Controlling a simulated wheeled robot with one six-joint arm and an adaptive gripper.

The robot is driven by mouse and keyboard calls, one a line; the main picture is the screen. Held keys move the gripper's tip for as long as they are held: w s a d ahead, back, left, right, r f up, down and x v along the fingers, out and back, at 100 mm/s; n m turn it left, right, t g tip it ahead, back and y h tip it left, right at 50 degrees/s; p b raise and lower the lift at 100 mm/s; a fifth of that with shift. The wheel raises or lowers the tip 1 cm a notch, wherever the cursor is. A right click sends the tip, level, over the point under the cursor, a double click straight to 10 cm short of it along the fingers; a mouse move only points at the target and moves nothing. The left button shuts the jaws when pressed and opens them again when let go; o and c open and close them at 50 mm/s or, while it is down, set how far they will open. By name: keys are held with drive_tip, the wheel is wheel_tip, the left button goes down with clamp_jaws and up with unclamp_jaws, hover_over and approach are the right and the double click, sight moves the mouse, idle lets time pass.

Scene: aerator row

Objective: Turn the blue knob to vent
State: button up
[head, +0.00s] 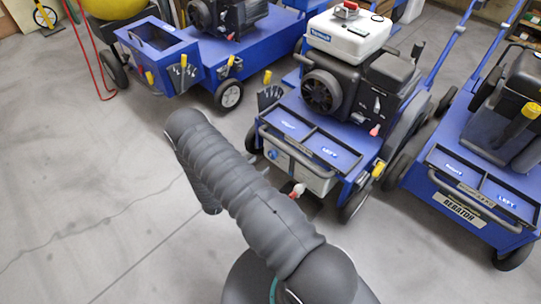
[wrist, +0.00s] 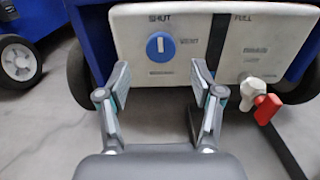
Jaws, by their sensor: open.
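The blue knob (wrist: 160,46) is a round dial with a white pointer bar on a white panel (wrist: 205,70), in the upper middle of the wrist view. The pointer stands upright, towards the "SHUT" label; "VENT" is printed to the knob's right. In the head view the knob (head: 274,154) is small, on the front of the middle blue machine. My gripper (wrist: 160,72) is open and empty, its two fingers below and to either side of the knob in the picture, not visibly touching it. In the head view my arm hides the gripper.
A red-handled white valve (wrist: 260,98) sticks out at the panel's lower right; it also shows in the head view (head: 297,190). A black bar (head: 295,152) runs across above the panel. Other blue machines (head: 475,190) stand close by. The grey floor (head: 80,190) at left is clear.

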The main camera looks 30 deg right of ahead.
sight(270, 156)
drive_tip(key=x, duration=0.6)
drive_tip(key=shift+w+d, duration=0.1)
drive_tip(key=shift+d, duration=0.25)
drive_tip(key=c, duration=1.1)
